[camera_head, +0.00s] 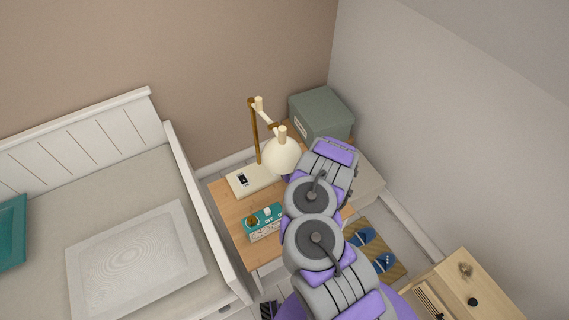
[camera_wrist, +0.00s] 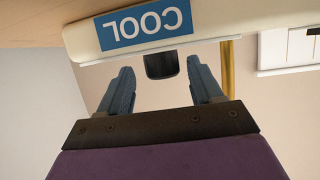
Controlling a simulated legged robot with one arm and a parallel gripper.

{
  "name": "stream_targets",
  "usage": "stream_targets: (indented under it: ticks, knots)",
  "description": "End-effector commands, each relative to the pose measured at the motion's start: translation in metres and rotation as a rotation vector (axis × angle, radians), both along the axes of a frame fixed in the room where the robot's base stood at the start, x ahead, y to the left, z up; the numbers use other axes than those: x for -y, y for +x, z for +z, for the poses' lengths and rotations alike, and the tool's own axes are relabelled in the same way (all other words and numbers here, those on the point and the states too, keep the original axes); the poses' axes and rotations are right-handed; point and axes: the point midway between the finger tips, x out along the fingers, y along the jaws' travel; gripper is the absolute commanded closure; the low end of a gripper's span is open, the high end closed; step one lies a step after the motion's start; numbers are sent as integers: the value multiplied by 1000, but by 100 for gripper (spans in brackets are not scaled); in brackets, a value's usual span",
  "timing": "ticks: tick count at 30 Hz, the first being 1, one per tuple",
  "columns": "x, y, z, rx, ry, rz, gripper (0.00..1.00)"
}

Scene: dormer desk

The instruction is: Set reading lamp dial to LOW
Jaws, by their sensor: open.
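The reading lamp has a cream shade (camera_head: 281,155), a brass stem (camera_head: 255,135) and a cream base (camera_head: 262,178) on the wooden bedside table. A small black-and-white control (camera_head: 242,180) sits on the base. The wrist view looks upside down. It shows a cream body (camera_wrist: 205,20), apparently the lamp base, with a blue label (camera_wrist: 145,22) reading COOL, and the brass stem (camera_wrist: 229,65). A black knob (camera_wrist: 161,65) stands out from it. My gripper (camera_wrist: 160,77) is open, its fingers either side of the knob; contact is not visible. My arm hides the gripper in the head view.
A teal clock-like box (camera_head: 264,222) stands on the table's front part (camera_head: 235,215). A grey-green storage box (camera_head: 320,113) is behind right. A white bed (camera_head: 100,190) is left. A wooden cabinet (camera_head: 485,285) and blue slippers (camera_head: 372,250) are right.

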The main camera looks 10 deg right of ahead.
Motion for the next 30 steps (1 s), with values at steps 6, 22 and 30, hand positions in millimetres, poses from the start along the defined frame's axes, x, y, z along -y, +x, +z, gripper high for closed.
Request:
stream_targets:
  ticks: [6, 22, 30]
  knots:
    - [-2, 7, -2, 1, 1, 0, 35]
    - [-2, 7, -2, 2, 1, 0, 66]
    - [-2, 7, -1, 3, 0, -1, 91]
